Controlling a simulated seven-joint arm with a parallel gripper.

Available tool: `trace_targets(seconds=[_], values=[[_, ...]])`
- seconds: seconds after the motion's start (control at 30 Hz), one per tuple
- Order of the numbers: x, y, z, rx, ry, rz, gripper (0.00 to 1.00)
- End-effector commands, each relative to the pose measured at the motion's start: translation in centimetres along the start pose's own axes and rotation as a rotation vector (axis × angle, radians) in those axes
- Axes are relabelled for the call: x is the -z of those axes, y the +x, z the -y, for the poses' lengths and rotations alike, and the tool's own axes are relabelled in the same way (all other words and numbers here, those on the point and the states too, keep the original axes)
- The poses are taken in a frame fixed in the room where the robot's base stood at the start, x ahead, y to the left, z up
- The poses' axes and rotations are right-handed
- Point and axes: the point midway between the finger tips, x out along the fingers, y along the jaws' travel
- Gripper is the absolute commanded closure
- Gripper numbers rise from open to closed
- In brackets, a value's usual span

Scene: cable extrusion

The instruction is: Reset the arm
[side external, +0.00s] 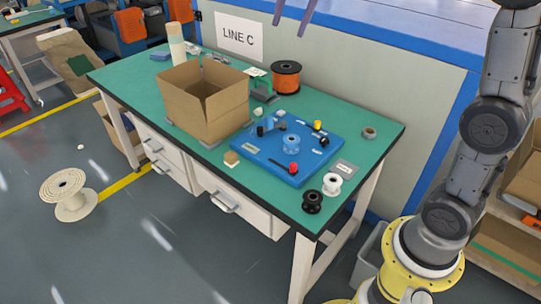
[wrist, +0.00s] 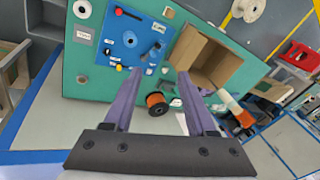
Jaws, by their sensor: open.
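My gripper (side external: 289,30) shows only as two purple fingers at the top edge of the side external view. It hangs high above the back of the green workbench (side external: 130,75). In the wrist view the fingers (wrist: 158,72) are spread apart, with nothing held between them. The bench, a blue board (side external: 272,165) and an open cardboard box (side external: 207,115) lie well below the fingertips. The orange spool (side external: 286,77) stands near the back edge of the bench and shows between and below the fingers in the wrist view (wrist: 156,100).
A blue spool (side external: 291,144) and small parts are on the board. A white spool (side external: 332,184) and a black spool (side external: 312,201) stand at the bench's front right corner. A wall with a LINE C sign (side external: 239,37) runs behind the bench. The air around the gripper looks clear.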

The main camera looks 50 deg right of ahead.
Motion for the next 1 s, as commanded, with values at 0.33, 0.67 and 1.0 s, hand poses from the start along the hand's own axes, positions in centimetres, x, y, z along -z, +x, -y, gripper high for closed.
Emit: trace_targets(seconds=[0.33, 0.67, 1.0], values=[[-8.2, -4.0, -11.3, 0.111, -0.388, -0.044, 0.43], [-14.2, 1.2, -22.9, 0.146, -0.855, -0.087, 0.43], [-15.3, 5.0, -25.2, 0.124, -1.189, -0.099, 0.43]])
